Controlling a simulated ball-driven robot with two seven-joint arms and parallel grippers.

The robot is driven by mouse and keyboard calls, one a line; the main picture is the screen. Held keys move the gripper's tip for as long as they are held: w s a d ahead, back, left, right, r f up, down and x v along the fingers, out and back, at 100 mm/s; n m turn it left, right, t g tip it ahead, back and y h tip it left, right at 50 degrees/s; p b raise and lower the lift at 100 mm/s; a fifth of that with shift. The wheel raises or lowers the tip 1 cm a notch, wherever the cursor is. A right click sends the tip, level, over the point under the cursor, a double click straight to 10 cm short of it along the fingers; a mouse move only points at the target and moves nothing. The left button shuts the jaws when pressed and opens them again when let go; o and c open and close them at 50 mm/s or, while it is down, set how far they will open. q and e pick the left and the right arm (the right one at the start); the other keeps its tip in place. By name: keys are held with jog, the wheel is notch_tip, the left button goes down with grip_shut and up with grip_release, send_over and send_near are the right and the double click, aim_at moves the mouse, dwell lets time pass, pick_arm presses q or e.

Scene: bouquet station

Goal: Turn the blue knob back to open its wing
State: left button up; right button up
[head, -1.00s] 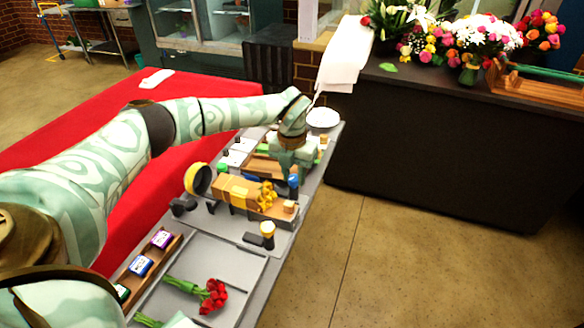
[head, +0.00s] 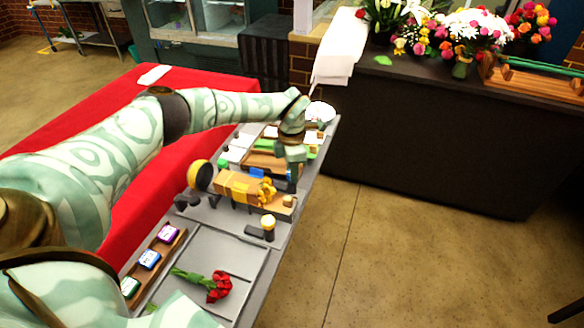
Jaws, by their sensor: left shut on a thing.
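My left arm reaches across the bench, and my left gripper (head: 293,172) is down at the right edge of the wooden fixture (head: 232,186). It is shut where the blue knob stood, and its fingers hide the knob. A small blue piece (head: 257,172) shows just left of the gripper, at the back of the fixture; I cannot tell whether it is a wing. Yellow parts (head: 266,192) sit on the fixture's right half. My right gripper is not in view.
Red flowers (head: 218,286) lie on the grey bench in front. A rack of small boxes (head: 150,260) is at left. A white bowl (head: 320,112) stands at the far end.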

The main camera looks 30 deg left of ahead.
pick_arm(q)
jog(key=shift+r+m, duration=0.1)
jog(key=shift+m, duration=0.5)
jog(key=shift+w, duration=0.1)
jog(key=o, duration=1)
jog(key=shift+c, duration=0.2)
notch_tip(320, 180, up, 16)
jog(key=p, duration=0.3)
jog(key=shift+w+a+r, duration=0.15)
jog(key=shift+a, duration=0.15)
jog(key=shift+d, duration=0.1)
